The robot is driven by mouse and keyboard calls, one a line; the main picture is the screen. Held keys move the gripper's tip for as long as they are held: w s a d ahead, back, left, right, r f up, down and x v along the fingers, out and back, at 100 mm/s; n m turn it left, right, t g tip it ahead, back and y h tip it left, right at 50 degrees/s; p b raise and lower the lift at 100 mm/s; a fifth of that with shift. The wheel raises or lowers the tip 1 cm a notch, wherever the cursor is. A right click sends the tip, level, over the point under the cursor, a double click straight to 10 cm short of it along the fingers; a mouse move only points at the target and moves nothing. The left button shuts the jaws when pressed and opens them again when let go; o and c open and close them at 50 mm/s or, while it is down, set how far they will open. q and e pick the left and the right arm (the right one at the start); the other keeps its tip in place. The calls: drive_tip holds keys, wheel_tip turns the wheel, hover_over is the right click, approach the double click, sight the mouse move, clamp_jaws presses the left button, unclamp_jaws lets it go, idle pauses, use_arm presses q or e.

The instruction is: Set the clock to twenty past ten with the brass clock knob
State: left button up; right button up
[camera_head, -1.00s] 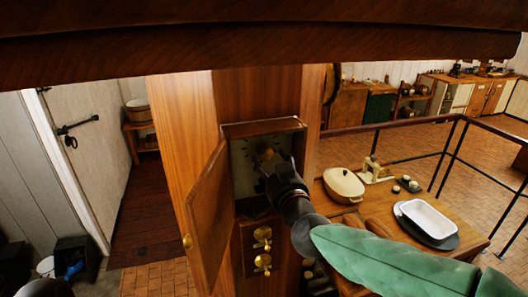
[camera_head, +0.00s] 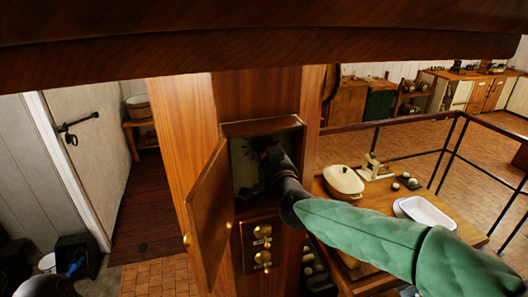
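The clock face (camera_head: 241,148) is a pale dial at the back of a small open wooden cabinet (camera_head: 264,126) in a wooden column. Only its left part shows; my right gripper and arm cover the rest. My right gripper (camera_head: 262,148) reaches into the cabinet from the right, its dark fingers in front of the dial. The brass clock knob is hidden behind the gripper. Whether the fingers are open or closed on it cannot be seen. The clock hands cannot be made out.
The cabinet door (camera_head: 208,208) stands open at the left. Brass knobs (camera_head: 262,257) sit on a panel below. A wooden table (camera_head: 375,210) at the right carries a lidded dish (camera_head: 343,181) and a white tray (camera_head: 426,212). A dark beam (camera_head: 250,45) crosses the top.

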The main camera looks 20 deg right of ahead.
drive_tip(key=shift+a+f+b, duration=0.15)
drive_tip(key=shift+f+b, duration=0.15)
drive_tip(key=shift+b, duration=0.05)
drive_tip(key=shift+c, duration=0.3)
drive_tip(key=o, duration=1)
drive_tip(key=shift+o, duration=0.8)
drive_tip(key=shift+w, duration=0.1)
drive_tip(key=shift+r, duration=0.1)
drive_tip(key=shift+s+r, duration=0.1)
drive_tip(key=shift+s, duration=0.35)
drive_tip(key=s, duration=1.1)
drive_tip(key=shift+d, duration=0.2)
drive_tip(key=shift+m, duration=0.3)
